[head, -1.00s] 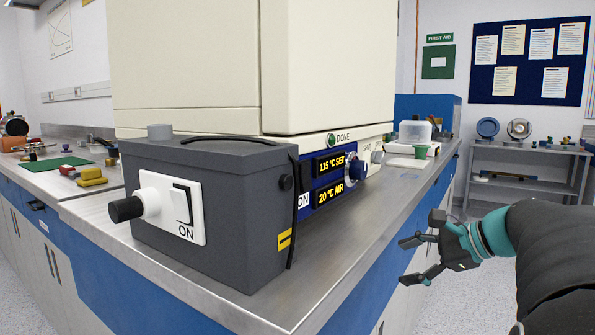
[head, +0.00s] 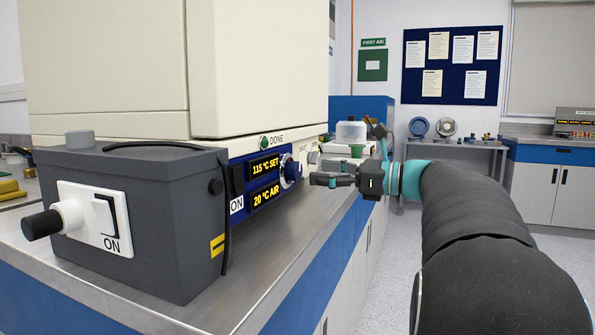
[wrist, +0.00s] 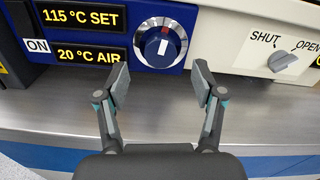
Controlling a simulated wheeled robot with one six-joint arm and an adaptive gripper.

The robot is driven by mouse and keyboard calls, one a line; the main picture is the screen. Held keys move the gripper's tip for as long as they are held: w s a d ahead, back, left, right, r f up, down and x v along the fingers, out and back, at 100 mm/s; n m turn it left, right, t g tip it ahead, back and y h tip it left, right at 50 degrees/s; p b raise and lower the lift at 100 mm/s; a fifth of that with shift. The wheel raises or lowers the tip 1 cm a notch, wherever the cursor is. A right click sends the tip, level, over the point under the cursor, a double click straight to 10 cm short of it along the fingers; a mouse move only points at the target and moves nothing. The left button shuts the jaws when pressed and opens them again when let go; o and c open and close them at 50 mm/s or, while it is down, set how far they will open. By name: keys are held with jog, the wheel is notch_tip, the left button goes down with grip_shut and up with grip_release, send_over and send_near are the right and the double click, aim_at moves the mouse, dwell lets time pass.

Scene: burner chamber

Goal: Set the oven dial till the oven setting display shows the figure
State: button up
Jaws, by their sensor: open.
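The oven dial (wrist: 160,45) is a round knob with a blue face, a white pointer and a red mark, on the blue panel in the wrist view. In the head view the dial (head: 291,172) shows edge-on, right of the displays. The oven setting display (wrist: 83,17) reads 115 °C SET; it also shows in the head view (head: 265,167). The air display (wrist: 89,54) below reads 20 °C AIR. My gripper (wrist: 162,72) is open and empty, its two fingertips just short of the dial and apart from it, to either side below it in the wrist view.
A SHUT/OPEN knob (wrist: 283,62) is right of the dial. A grey box (head: 150,215) with an ON switch and black knob stands at the bench's front left. The steel bench top (head: 285,250) is clear before the panel.

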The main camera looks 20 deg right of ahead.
aim_at(299, 170)
jog(key=shift+x, duration=3.15)
